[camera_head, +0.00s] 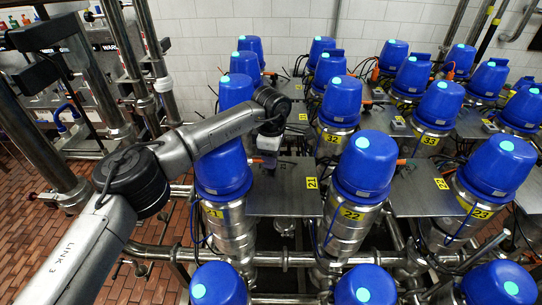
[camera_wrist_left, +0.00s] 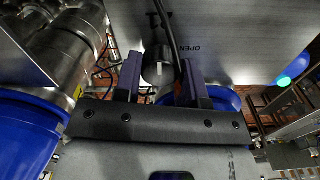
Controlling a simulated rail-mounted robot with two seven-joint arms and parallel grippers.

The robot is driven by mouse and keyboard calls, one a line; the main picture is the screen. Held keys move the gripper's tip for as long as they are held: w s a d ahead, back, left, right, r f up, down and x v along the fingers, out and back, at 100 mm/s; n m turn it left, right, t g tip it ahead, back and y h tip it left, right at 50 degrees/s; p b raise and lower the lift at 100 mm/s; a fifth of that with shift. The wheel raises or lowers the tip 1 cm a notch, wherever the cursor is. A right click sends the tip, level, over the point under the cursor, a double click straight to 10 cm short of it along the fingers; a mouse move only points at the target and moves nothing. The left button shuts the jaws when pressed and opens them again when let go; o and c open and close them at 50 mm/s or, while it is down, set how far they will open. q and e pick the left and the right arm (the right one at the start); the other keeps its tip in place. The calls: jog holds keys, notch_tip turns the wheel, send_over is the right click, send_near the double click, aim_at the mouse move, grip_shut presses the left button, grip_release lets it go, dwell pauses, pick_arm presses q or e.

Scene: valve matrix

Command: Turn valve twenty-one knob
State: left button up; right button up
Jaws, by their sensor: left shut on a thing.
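Valve 21 is a steel body with a blue cap (camera_head: 222,172) and a yellow label "21" (camera_head: 213,212) in the head view. A flat metal plate (camera_head: 275,200) beside it carries another yellow "21" tag (camera_head: 312,183). My left gripper (camera_head: 268,160) points down at this plate, just right of the cap. In the left wrist view, the two dark fingers of my left gripper (camera_wrist_left: 160,74) are shut on a dark round knob (camera_wrist_left: 158,68) with a pale mark. The word "OPEN" is on the plate near the knob. The head view hides the knob. My right gripper is out of view.
Several more blue-capped valves stand in rows, including valve 22 (camera_head: 362,170) right of the plate and valve 23 (camera_head: 495,170) farther right. Thin cables and steel pipes run between them. A blue cap (camera_wrist_left: 25,140) is close on the left in the wrist view.

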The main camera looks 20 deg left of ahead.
pick_arm(q)
jog(key=shift+r, duration=0.1)
dwell(0.3)
jog(key=o, duration=0.9)
jog(key=shift+r, duration=0.3)
notch_tip(320, 180, up, 13)
jog(key=shift+r+b, duration=0.1)
jog(key=shift+b, duration=0.8)
jog(key=shift+d, duration=0.1)
